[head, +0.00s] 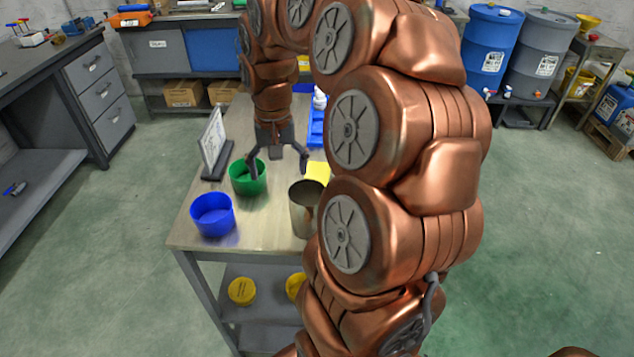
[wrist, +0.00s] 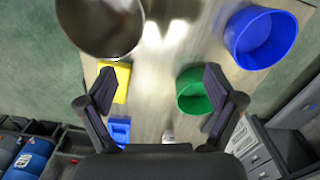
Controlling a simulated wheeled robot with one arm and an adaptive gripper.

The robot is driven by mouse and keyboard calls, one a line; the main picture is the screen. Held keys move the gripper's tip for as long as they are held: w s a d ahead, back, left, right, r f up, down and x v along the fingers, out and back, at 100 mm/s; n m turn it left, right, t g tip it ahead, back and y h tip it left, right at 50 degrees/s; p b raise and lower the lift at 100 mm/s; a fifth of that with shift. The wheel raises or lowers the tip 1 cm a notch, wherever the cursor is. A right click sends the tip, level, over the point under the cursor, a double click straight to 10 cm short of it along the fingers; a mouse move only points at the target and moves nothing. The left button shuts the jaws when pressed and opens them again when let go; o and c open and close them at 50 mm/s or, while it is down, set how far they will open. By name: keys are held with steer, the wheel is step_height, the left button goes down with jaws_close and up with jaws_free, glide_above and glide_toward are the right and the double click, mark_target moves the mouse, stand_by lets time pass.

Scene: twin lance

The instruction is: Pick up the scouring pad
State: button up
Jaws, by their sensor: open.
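A yellow block (head: 317,172), probably the scouring pad, lies on the table, partly hidden by my arm. In the wrist view the yellow block (wrist: 123,82) lies at the left finger, which covers part of it. My gripper (head: 279,163) is open and empty, pointing down over the table between the green bowl and the yellow block.
A green bowl (head: 247,178) and a blue bowl (head: 212,214) stand left, near a sign (head: 213,142). A metal pot (head: 301,207) stands in front, partly behind my arm. A blue tray (head: 317,128) with a white bottle (head: 320,98) is farther back.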

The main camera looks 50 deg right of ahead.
mark_target(317, 175)
steer(key=d+f+m, duration=0.1)
steer(key=d, duration=0.3)
steer(key=d+f+m, duration=0.1)
steer(key=d, duration=0.3)
steer(key=d+f+m+b, duration=0.1)
steer(key=d, duration=0.2)
steer(key=shift+w+d+m, duration=0.2)
steer(key=shift+d+m, duration=0.1)
steer(key=shift+d, duration=0.1)
steer(key=shift+d+f, duration=0.15)
steer(key=shift+d, duration=0.1)
steer(key=shift+f, duration=0.25)
steer(key=shift+s+f+p, duration=0.1)
steer(key=shift+f+p, duration=0.95)
steer(key=shift+f, duration=2.4)
steer(key=shift+c, duration=0.4)
steer(key=c, duration=1)
steer(key=shift+o, duration=0.2)
steer(key=shift+r, duration=0.1)
